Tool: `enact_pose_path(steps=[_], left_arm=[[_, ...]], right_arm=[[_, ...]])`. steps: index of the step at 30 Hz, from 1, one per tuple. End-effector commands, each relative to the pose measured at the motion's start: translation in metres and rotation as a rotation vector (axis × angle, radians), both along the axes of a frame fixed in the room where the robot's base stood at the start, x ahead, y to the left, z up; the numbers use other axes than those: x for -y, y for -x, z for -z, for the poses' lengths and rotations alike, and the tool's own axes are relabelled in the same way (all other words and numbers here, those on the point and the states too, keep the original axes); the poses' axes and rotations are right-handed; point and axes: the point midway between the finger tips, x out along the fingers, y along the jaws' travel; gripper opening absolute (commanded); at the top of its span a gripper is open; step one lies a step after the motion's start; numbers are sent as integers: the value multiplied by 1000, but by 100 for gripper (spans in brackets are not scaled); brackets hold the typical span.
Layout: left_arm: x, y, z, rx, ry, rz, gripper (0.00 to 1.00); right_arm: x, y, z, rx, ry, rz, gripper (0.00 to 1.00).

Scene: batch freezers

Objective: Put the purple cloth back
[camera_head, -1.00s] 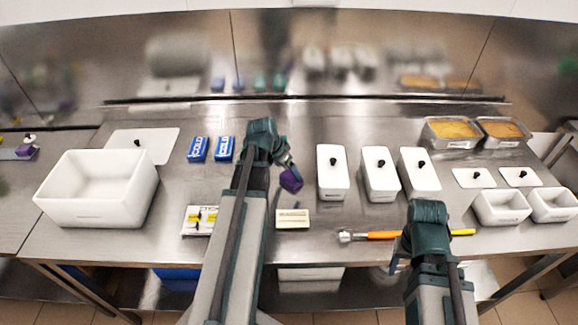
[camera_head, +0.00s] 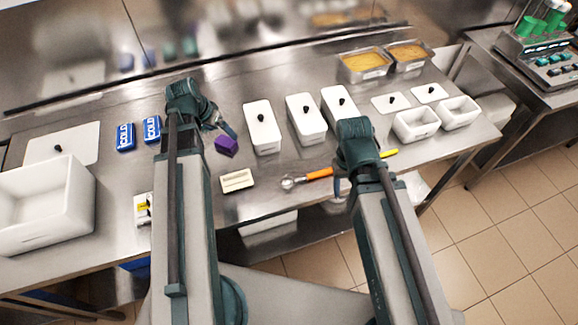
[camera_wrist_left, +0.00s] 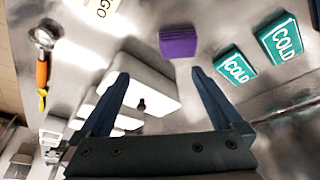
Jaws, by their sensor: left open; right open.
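The purple cloth (camera_head: 227,146) is a small folded block lying on the steel table, left of the white lidded containers. It also shows in the left wrist view (camera_wrist_left: 178,43), beyond the fingertips and clear of them. My left gripper (camera_head: 222,128) is open and empty, close beside the cloth in the head view; its fingers show in the wrist view (camera_wrist_left: 158,82). My right gripper (camera_head: 342,185) is over the front part of the table near the orange-handled tool; its fingers are mostly hidden behind the arm.
White lidded containers (camera_head: 262,130) stand right of the cloth. Blue cold packs (camera_head: 125,137) and a large white bin (camera_head: 45,205) are at left. A cream block (camera_head: 237,181) and orange-handled tool (camera_head: 318,174) lie in front. Yellow-filled metal pans (camera_head: 364,64) stand at the back right.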

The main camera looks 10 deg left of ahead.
Motion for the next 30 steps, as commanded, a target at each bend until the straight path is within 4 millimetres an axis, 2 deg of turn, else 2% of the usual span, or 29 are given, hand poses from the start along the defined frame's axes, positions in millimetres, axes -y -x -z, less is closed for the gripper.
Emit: enact_pose_path(steps=[1,3,9,12,15,21,30], left_arm=[[30,2,2,-31,3,24,100],[69,7,5,-84,0,43,100],[174,40,12,-230,-52,76,100],[214,62,13,-285,-98,82,100],[244,83,13,-322,-145,83,100],[276,109,12,-356,-210,73,100],[282,116,12,-362,-228,64,100]], right_arm=[[0,0,0,0,0,0,57],[0,0,0,0,0,0,57],[0,0,0,0,0,0,57],[0,0,0,0,0,0,57],[0,0,0,0,0,0,57],[0,0,0,0,0,0,57],[0,0,0,0,0,0,57]])
